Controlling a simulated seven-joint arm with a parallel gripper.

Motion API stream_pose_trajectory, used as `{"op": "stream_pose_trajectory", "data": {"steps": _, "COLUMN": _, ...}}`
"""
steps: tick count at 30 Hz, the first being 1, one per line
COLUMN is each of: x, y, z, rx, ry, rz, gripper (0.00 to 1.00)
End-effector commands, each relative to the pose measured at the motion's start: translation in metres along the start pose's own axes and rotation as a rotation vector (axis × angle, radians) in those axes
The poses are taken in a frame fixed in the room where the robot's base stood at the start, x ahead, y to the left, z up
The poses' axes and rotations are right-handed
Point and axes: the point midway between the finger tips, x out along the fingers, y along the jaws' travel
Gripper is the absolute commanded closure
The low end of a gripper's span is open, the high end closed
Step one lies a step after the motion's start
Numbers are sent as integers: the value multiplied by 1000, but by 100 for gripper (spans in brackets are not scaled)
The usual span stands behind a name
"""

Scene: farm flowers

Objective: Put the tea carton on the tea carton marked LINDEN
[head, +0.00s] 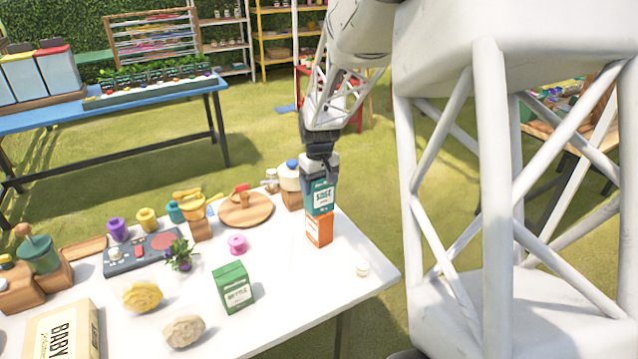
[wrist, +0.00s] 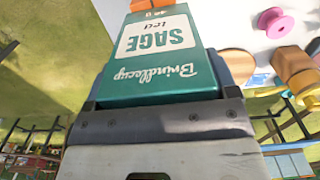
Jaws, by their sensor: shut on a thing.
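My gripper (head: 320,165) is shut on a teal tea carton (head: 320,198) and holds it upright over the table's right part. In the wrist view the held teal carton (wrist: 160,60) reads "Brindlecup tea SAGE". An orange carton (head: 319,229) stands on the table directly below it. The two line up closely, and I cannot tell whether they touch or a thin gap is left. The orange carton's edge (wrist: 150,4) also shows at the top of the wrist view. I cannot read its label, so LINDEN is not confirmed. A green carton (head: 233,287), apparently marked NETTLE, stands farther left.
A white jar (head: 289,176) stands close behind the cartons. Table around the orange carton's front is clear.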

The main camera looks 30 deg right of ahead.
Motion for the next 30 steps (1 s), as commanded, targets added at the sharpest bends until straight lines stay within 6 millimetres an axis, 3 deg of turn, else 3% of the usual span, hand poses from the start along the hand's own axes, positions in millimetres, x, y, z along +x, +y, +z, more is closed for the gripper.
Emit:
{"op": "stream_pose_trajectory", "data": {"steps": 1, "x": 1, "y": 0, "z": 0, "rx": 0, "ry": 0, "rz": 0, "gripper": 19}}
{"op": "stream_pose_trajectory", "data": {"steps": 5, "x": 0, "y": 0, "z": 0, "rx": 0, "ry": 0, "rz": 0, "gripper": 0}}
{"op": "stream_pose_trajectory", "data": {"steps": 19, "x": -8, "y": 0, "z": 0, "rx": 0, "ry": 0, "rz": 0, "gripper": 0}}
{"op": "stream_pose_trajectory", "data": {"steps": 30, "x": -56, "y": 0, "z": 0, "rx": 0, "ry": 2, "rz": 1, "gripper": 0}}
